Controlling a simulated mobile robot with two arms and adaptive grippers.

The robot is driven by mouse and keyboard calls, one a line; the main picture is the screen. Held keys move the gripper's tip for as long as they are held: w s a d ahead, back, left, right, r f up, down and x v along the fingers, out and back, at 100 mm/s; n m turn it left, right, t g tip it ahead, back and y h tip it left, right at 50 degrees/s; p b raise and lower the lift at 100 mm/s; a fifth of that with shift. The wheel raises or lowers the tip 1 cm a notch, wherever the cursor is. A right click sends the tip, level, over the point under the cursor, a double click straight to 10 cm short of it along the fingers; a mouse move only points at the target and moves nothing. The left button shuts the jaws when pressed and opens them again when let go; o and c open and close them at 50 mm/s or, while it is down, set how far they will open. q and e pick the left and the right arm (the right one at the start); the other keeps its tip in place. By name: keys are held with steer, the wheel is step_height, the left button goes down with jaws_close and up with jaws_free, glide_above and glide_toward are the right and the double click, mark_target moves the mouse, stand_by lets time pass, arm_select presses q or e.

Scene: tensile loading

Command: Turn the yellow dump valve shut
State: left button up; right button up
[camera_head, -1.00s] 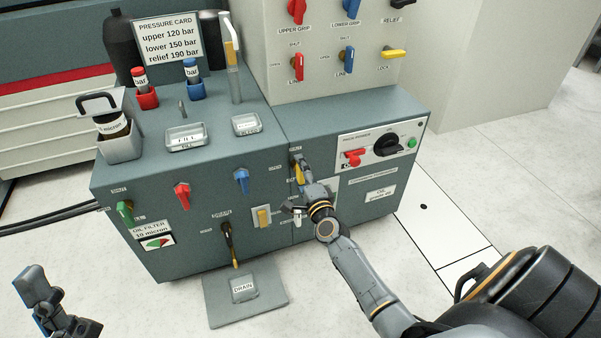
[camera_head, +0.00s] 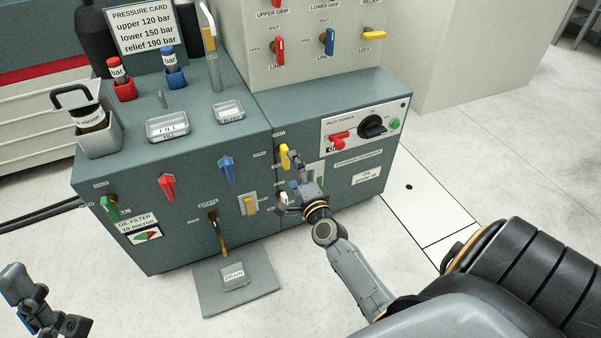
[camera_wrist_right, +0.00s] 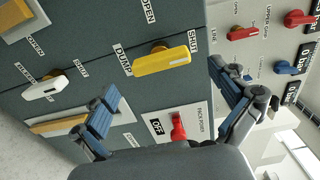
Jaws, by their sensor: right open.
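The yellow dump valve handle (camera_head: 285,156) is on the upper right of the cabinet front. It stands nearly upright below the SHUT label, with the OPEN label to its left. In the wrist view the yellow handle (camera_wrist_right: 163,63) lies between the DUMP and SHUT labels, its long end toward SHUT. My right gripper (camera_head: 291,185) is just in front of and below the handle. In the wrist view its fingers (camera_wrist_right: 165,85) are wide apart, empty, with the handle between and beyond them. My left gripper (camera_head: 45,308) is at the lower left, away from the cabinet; its opening is unclear.
A white handle (camera_wrist_right: 46,88) and a yellow-fronted plate sit beside the dump valve. The red pack-power switch (camera_head: 340,138) and black knob (camera_head: 372,126) are to the right. Red (camera_head: 167,186), blue (camera_head: 227,168) and green (camera_head: 109,206) handles are left. A drain plate (camera_head: 205,292) lies on the floor.

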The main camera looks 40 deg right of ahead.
steer(key=v, duration=0.6)
steer(key=shift+s, duration=0.4)
steer(key=shift+r, duration=0.1)
